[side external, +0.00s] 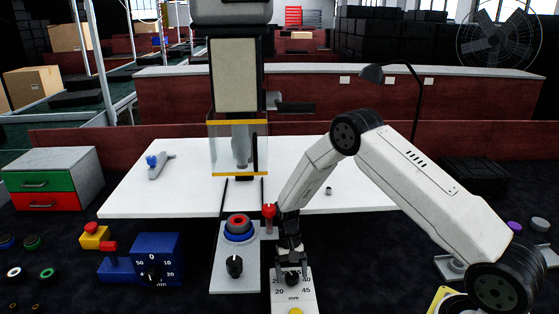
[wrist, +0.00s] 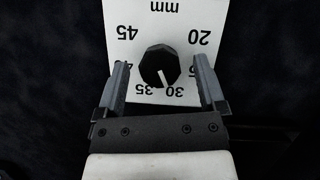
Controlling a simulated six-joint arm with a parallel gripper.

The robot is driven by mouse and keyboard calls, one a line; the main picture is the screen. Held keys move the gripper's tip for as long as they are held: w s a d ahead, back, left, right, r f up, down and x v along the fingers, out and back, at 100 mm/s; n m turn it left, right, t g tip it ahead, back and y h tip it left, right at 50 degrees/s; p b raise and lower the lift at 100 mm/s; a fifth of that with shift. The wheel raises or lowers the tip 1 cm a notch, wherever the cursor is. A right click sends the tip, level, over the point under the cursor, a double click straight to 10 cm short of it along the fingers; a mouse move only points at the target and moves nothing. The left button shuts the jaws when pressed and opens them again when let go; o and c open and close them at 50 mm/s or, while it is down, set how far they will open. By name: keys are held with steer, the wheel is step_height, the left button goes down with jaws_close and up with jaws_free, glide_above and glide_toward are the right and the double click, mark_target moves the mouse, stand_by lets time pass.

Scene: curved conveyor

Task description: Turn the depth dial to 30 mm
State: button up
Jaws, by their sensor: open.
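A black faceted knob (wrist: 158,66) sits on a white dial plate (wrist: 119,14) marked in mm, printed upside down in the wrist view. The knob's white pointer line points down and slightly right, at the 30 mark. In the side external view the knob (side external: 292,279) and plate (side external: 293,303) are at the bottom centre, with the 30 and 35 marks hidden behind my gripper. My gripper (wrist: 160,66) is open, one finger on each side of the knob, with gaps visible. In the side external view my gripper (side external: 290,262) points down over the knob.
A blue box (side external: 170,247) with another mm dial stands to the left. A grey panel (side external: 234,283) with a red button (side external: 238,222) and black knob is closer. A red-topped post (side external: 269,212) stands right beside my gripper. A machine head hangs behind.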

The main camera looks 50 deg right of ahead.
steer(key=v, duration=0.7)
steer(key=shift+r, duration=0.3)
steer(key=shift+w+d, duration=0.15)
steer(key=s+a+r+n+t+h, duration=0.1)
steer(key=s+a+r+n+t, duration=0.2)
steer(key=s+r, duration=0.3)
steer(key=s+a+r+n+t+h, duration=0.1)
steer(key=s+a+r+n+t, duration=0.2)
steer(key=s+r, duration=0.3)
steer(key=s+n, duration=0.1)
steer(key=s, duration=0.3)
steer(key=shift+s+a+r+h, duration=0.15)
steer(key=shift+s+h, duration=0.15)
steer(key=shift+s, duration=0.1)
